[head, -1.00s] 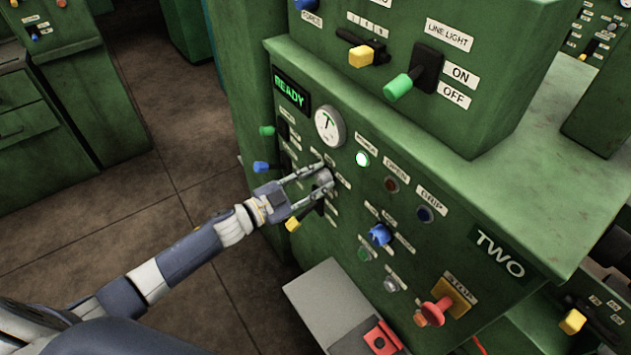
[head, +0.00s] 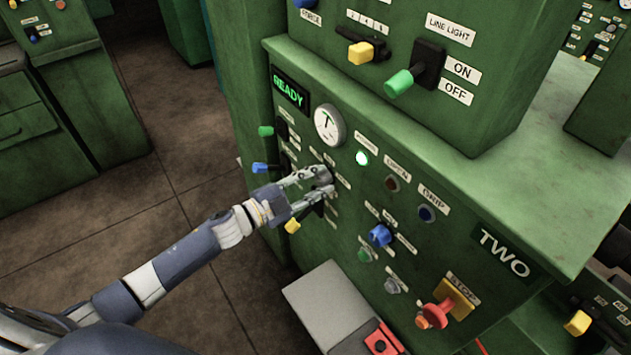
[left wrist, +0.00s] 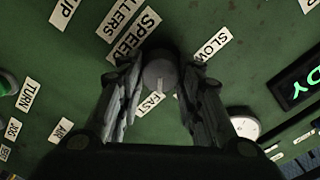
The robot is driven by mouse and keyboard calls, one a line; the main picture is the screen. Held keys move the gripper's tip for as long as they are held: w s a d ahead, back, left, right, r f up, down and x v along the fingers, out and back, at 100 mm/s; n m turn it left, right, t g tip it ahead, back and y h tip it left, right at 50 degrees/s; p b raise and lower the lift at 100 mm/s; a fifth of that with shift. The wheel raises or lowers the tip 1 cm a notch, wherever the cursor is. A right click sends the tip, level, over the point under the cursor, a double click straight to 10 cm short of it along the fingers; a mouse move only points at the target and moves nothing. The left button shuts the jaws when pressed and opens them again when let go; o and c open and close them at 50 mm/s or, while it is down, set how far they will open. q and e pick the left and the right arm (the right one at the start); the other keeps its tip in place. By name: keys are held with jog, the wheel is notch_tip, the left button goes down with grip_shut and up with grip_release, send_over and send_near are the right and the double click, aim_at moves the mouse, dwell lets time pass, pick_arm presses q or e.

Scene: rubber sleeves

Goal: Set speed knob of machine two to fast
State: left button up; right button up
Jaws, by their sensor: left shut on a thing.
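Machine two (head: 470,215) is the green cabinet marked TWO. Its grey round speed knob (head: 324,174) sits on the front panel below the dial gauge. My left gripper (head: 327,183) is at this knob, with a finger on either side. In the left wrist view the knob (left wrist: 160,71) is between the fingertips, which are shut on it. Its pale pointer mark points down, close to the FAST label (left wrist: 150,105). The SLOW label (left wrist: 211,46) is at upper right, the SPEED label (left wrist: 129,43) at upper left. My right gripper is in neither view.
A lit READY display (head: 289,91) and gauge (head: 329,125) are above the knob. A yellow-tipped lever (head: 293,226) is just below the gripper. A blue knob (head: 380,235) and red stop button (head: 434,314) are lower right. Open floor lies left.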

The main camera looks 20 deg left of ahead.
pick_arm(q)
jog(key=o, duration=1.1)
jog(key=shift+c, duration=0.2)
jog(key=shift+s, duration=0.1)
jog(key=v, duration=1.2)
